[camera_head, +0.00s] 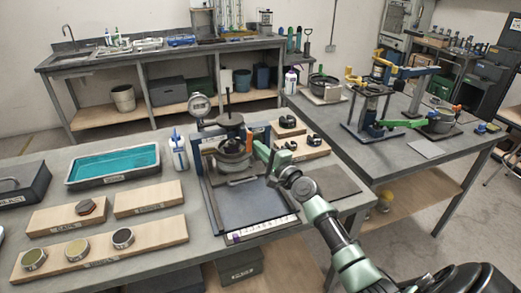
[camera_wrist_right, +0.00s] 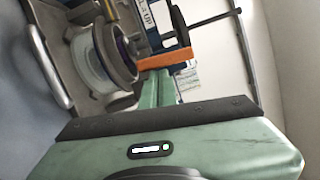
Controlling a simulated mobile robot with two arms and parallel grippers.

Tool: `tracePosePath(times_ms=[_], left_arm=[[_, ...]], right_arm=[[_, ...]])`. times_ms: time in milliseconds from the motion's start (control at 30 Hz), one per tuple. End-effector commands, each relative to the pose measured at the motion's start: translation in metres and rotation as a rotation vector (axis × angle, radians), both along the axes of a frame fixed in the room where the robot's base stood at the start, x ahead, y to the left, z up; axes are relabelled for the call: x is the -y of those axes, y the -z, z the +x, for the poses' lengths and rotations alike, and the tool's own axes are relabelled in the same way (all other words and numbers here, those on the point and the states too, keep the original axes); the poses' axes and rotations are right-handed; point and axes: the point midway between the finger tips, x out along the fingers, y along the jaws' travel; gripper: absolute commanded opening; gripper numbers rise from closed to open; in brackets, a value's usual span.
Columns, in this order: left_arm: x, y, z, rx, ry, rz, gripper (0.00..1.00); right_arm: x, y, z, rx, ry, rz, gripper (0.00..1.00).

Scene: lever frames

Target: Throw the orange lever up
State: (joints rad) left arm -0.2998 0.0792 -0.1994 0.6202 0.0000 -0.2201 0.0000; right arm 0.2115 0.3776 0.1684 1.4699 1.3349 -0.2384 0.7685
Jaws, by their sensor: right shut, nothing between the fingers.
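The orange lever (camera_head: 249,135) is on the blue frame of the press-like fixture (camera_head: 199,152) on the near table. In the right wrist view, it shows as an orange bar (camera_wrist_right: 166,60) below a blue plate with an "UP" label (camera_wrist_right: 150,17). My right gripper (camera_head: 262,153) is green and shut, with nothing held. Its tip is close beside the orange lever; I cannot tell whether they touch. In the wrist view, its green fingers (camera_wrist_right: 157,88) reach up to just under the orange bar and hide part of what lies behind. My left gripper is not in view.
Left of the fixture stand a white bottle (camera_head: 178,152), a teal tray (camera_head: 112,163) and wooden boards with round parts (camera_head: 80,248). Boards with dark parts (camera_head: 296,140) lie behind my right gripper. Another table (camera_head: 420,165) with coloured stands is at the right.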

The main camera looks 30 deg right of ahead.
Motion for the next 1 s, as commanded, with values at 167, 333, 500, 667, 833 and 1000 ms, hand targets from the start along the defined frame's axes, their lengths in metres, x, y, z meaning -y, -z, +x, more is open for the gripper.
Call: tracePosePath(times_ms=[167,333,500,667,833,1000], left_arm=[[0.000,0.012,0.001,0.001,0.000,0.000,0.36],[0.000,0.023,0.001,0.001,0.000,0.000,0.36],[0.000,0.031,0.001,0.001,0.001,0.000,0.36],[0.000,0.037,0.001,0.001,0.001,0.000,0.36],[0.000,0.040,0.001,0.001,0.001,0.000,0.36],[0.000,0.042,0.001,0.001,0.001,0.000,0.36]], right_arm=[[-0.006,0.005,0.001,0.025,-0.003,0.101,0.00],[-0.013,0.008,0.003,0.060,-0.003,0.246,0.00],[-0.020,0.008,0.005,0.098,-0.004,0.405,0.00],[-0.027,0.007,0.006,0.134,-0.006,0.554,0.00],[-0.034,0.005,0.008,0.172,-0.005,0.711,0.00],[-0.040,0.002,0.010,0.211,-0.005,0.869,0.00]])
